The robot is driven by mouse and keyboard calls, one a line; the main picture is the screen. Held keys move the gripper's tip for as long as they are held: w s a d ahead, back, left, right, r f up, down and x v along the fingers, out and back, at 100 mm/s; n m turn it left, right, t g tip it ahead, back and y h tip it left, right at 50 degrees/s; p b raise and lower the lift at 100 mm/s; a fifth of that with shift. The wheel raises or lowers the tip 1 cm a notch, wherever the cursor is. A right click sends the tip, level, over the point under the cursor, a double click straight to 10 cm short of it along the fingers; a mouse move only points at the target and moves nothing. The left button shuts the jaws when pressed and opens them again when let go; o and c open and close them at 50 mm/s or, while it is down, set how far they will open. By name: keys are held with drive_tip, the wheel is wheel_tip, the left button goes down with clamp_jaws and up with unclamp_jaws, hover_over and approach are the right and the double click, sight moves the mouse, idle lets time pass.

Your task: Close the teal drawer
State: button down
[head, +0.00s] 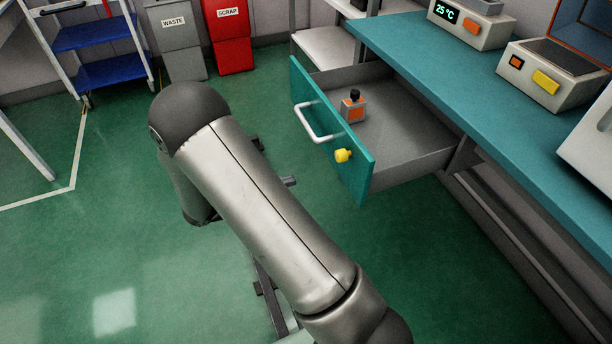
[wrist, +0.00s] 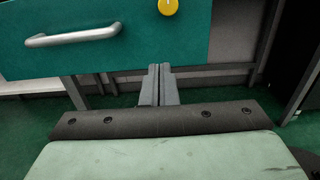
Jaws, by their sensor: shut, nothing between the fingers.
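The teal drawer (head: 357,172) stands pulled out from under the workbench in the head view. Its front has a pale bar handle (head: 312,124) and a yellow knob (head: 343,155). A small grey and orange bottle with a black cap (head: 353,106) stands inside it. In the wrist view the teal front (wrist: 147,50) fills the upper left, with the handle (wrist: 73,36) and the yellow knob (wrist: 168,6). My gripper (wrist: 160,70) is shut and empty, its fingertips near the drawer front's lower edge; contact cannot be told. In the head view my arm hides most of the gripper.
The teal benchtop (head: 420,62) carries a temperature unit (head: 470,22) and a device with a yellow button (head: 553,75). Waste (head: 178,45) and scrap (head: 230,40) bins and a blue-shelved cart (head: 95,38) stand at the back. Green floor (head: 90,240) is clear on the left.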

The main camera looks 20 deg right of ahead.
sight(345, 164)
drive_tip(key=d, duration=0.9)
drive_tip(key=s+d, duration=0.1)
drive_tip(key=d, duration=0.3)
drive_tip(key=shift+d+b, duration=0.25)
drive_tip(key=shift+b, duration=0.1)
drive_tip(key=shift+w+d, duration=0.1)
